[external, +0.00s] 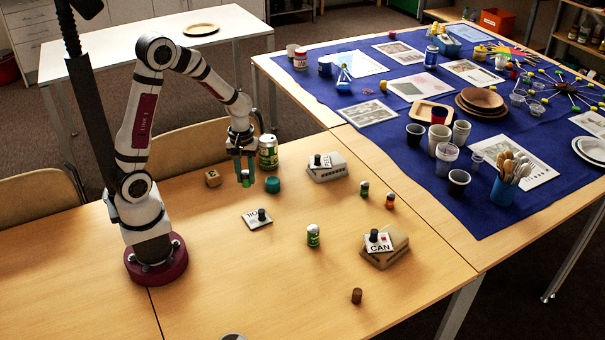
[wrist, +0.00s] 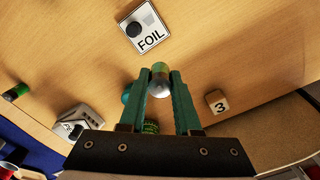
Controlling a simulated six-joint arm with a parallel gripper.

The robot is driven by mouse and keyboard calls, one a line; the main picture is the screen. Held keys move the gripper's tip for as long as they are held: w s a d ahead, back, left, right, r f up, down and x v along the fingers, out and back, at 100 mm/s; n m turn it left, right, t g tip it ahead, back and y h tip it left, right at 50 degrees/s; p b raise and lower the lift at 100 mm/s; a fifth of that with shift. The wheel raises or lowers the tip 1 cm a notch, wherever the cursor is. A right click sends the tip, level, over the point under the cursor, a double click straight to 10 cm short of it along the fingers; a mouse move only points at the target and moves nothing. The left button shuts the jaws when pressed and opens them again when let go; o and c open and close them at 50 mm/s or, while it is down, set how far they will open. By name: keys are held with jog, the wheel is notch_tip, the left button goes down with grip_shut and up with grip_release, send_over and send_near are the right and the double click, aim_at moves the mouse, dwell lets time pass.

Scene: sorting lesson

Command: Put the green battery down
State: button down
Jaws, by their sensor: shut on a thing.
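My gripper (external: 245,177) is shut on the green battery, which shows between the fingertips in the external view (external: 246,180) and in the wrist view (wrist: 160,72). Its silver end faces the wrist camera. The battery is at or low above the wooden table; I cannot tell whether it touches. A FOIL card (external: 257,219) with a black knob lies flat nearer the external camera; it is at the top of the wrist view (wrist: 149,33). A CAN card (external: 378,242) leans on a tan block to the right.
Close to the fingers are a teal round piece (external: 272,185), a green can (external: 268,152) and a wooden cube (external: 212,178). A pale block with a card (external: 328,170), other small batteries (external: 364,189), a green-labelled cylinder (external: 313,236) and a brown cylinder (external: 357,296) stand further right.

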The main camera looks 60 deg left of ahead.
jog(key=w+d+r+n, duration=0.2)
jog(key=w+d+r, duration=0.35)
jog(key=w, duration=0.25)
jog(key=a+f, duration=0.2)
jog(key=a, duration=0.1)
jog(key=w+a+f, duration=0.1)
jog(key=a+f, duration=0.1)
jog(key=a, duration=0.1)
jog(key=w+a+f, duration=0.1)
jog(key=a+f, duration=0.1)
jog(key=a, duration=0.1)
jog(key=shift+a+f, duration=0.25)
jog(key=shift+a, duration=0.15)
jog(key=shift+w+a+f, duration=0.1)
jog(key=shift+a+f, duration=0.05)
jog(key=shift+f, duration=0.95)
jog(key=shift+w+a+f, duration=0.1)
jog(key=shift+a+f, duration=0.05)
jog(key=shift+f, duration=0.9)
jog(key=shift+f, duration=0.1)
jog(key=c, duration=0.6)
grip_release()
